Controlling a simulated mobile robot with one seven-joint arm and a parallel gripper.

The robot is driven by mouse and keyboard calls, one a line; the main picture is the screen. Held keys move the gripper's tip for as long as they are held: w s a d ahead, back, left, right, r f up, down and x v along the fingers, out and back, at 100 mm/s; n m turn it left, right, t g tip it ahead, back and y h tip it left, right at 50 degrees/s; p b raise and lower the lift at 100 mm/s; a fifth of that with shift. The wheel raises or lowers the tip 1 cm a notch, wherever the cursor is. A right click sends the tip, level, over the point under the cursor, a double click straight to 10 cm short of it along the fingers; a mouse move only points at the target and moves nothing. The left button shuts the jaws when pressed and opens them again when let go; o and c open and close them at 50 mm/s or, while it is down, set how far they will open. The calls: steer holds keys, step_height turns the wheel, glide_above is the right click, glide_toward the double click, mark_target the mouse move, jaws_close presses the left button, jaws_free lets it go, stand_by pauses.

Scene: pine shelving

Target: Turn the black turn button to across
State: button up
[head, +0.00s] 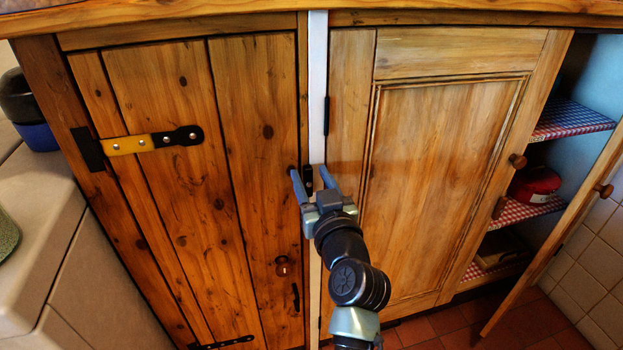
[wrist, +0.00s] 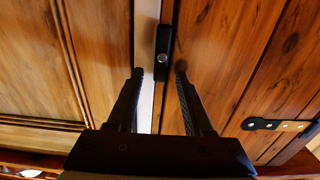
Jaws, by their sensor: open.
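The black turn button (wrist: 163,55) is a narrow black bar with a pale round screw, in the wrist view. It stands lengthwise along the gap between the two doors, at the edge of the white post. In the head view the button (head: 308,178) shows small and dark between my fingers. My gripper (head: 311,172) is open, with one finger on each side of the button. In the wrist view the gripper (wrist: 159,70) has its fingertips just short of the button, with nothing held. I cannot tell whether either finger touches it.
The plank door (head: 240,130) at left has a yellow and black strap (head: 140,144) and a small knob (head: 282,268). The panelled door (head: 440,170) is right of the white post (head: 317,80). Far right, an open cupboard door (head: 575,220) shows shelves with a red item (head: 535,184).

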mark_target(319, 177)
jaws_close()
stand_by(0.3)
steer(key=shift+m, duration=0.3)
steer(key=m, duration=0.3)
steer(key=shift+w+d, duration=0.2)
steer(key=shift+d, duration=0.2)
steer(key=m, duration=0.2)
steer(key=m+p, duration=0.1)
steer(key=m, duration=0.1)
steer(key=d+m, duration=0.1)
steer(key=m, duration=0.1)
steer(key=shift+w+f, duration=0.15)
steer(key=shift+f, duration=0.25)
steer(key=shift+w+d+f+m+p, duration=0.1)
steer(key=shift+f+m+p, duration=0.25)
steer(key=shift+m, duration=1)
steer(key=shift+s+d+f+m+p, duration=0.1)
steer(key=shift+f+m+p, duration=0.3)
steer(key=shift+m, duration=1)
steer(key=shift+w+d+f+m+p, duration=0.15)
steer(key=shift+m+p, duration=0.35)
steer(key=shift+m, duration=0.85)
steer(key=shift+f, duration=0.1)
